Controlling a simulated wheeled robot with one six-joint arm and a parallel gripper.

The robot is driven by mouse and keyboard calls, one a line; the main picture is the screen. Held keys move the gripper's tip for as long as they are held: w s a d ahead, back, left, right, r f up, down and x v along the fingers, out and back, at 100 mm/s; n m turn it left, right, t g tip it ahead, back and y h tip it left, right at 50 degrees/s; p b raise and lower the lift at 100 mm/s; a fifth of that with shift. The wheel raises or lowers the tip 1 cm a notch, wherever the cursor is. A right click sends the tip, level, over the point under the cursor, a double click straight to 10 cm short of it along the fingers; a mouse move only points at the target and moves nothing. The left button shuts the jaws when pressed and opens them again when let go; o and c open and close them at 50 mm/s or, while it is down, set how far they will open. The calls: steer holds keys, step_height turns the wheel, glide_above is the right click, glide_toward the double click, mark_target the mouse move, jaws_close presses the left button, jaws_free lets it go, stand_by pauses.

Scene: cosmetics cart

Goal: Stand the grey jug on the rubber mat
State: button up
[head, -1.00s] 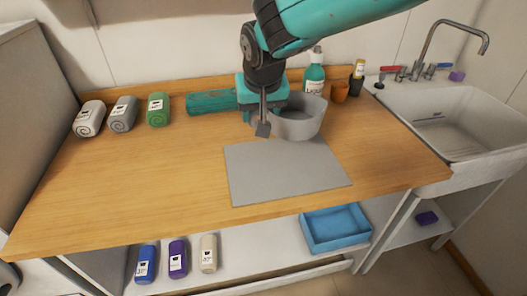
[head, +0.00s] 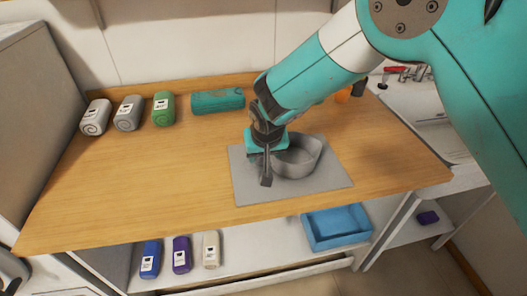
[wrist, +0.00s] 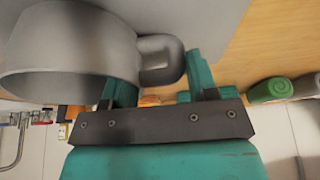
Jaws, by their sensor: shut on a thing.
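The grey jug (head: 296,164) is over the grey rubber mat (head: 312,191) in the head view, its open top facing up and looking about upright. I cannot tell whether its base touches the mat or is just above it. My gripper (head: 262,167) is on the jug's left side, shut on its handle. In the wrist view the jug (wrist: 65,50) fills the upper left, and its handle (wrist: 163,60) lies between the fingers of my gripper (wrist: 165,80). The mat (wrist: 215,18) shows beyond it.
White, grey and green (head: 163,108) rolls and a teal roll (head: 217,101) lie along the back of the wooden counter (head: 120,185). A sink (head: 420,125) is at the right, partly hidden by my arm.

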steer(key=o, duration=1.4)
steer(key=shift+o, duration=0.2)
steer(key=s+d+r+g+b, duration=0.1)
steer(key=s+d+r, duration=0.25)
steer(key=r, duration=0.35)
steer(key=s+d+r+b, duration=0.1)
steer(key=s+d+r, duration=0.25)
steer(key=r, duration=0.45)
steer(key=s+d+r+n+g+y, duration=0.1)
steer(key=s+d+n, duration=0.1)
steer(key=s+d, duration=0.4)
steer(key=s+d+r+n+g+y, duration=0.2)
steer(key=s+d, duration=0.3)
steer(key=s, duration=1)
steer(key=shift+d+r, duration=0.3)
steer(key=shift+d, duration=0.1)
